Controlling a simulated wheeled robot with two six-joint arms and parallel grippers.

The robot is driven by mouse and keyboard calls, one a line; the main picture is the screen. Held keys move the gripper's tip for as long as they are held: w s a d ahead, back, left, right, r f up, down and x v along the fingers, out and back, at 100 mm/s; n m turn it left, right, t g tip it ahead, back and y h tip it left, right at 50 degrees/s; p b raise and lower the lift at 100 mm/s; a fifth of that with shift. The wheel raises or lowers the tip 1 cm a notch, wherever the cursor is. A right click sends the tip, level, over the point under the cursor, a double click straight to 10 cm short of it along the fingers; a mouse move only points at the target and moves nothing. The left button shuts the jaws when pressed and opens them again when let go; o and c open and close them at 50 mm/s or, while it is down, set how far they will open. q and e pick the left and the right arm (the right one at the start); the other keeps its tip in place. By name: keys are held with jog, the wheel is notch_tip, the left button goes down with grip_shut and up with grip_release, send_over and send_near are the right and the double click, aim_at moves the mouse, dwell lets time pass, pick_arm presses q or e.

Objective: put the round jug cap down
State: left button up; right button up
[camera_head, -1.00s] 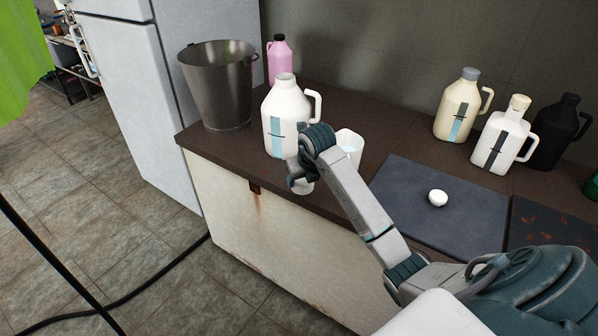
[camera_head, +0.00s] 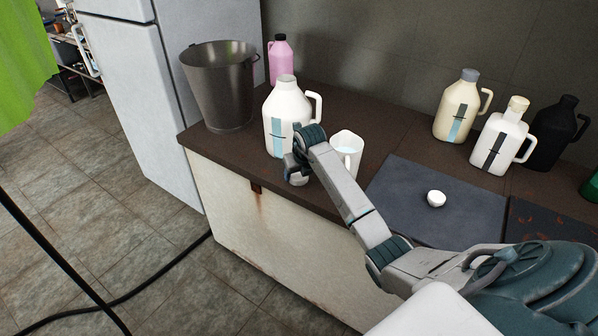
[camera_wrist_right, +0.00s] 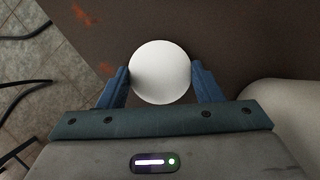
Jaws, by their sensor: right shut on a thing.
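The round white jug cap (camera_wrist_right: 160,72) is between the two blue fingers of my right gripper (camera_wrist_right: 163,88) in the right wrist view, with a finger against each side. In the head view my right gripper (camera_head: 297,174) is low over the front edge of the counter, just in front of the open-topped white jug (camera_head: 280,106). Whether the cap touches the counter I cannot tell. My left gripper is not in view.
A measuring cup (camera_head: 347,150) stands right of the gripper. A dark mat (camera_head: 470,210) bears a small white round piece (camera_head: 436,198). A metal bucket (camera_head: 222,90) stands at the counter's left end. Capped jugs (camera_head: 458,108) stand at the back right. The counter (camera_head: 240,150) is bare before the bucket.

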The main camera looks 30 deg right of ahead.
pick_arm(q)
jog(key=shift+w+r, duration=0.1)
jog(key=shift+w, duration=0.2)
pick_arm(e)
jog(key=shift+f, duration=0.15)
jog(key=o, duration=0.9)
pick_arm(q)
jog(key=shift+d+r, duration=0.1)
pick_arm(e)
jog(key=shift+o, duration=0.2)
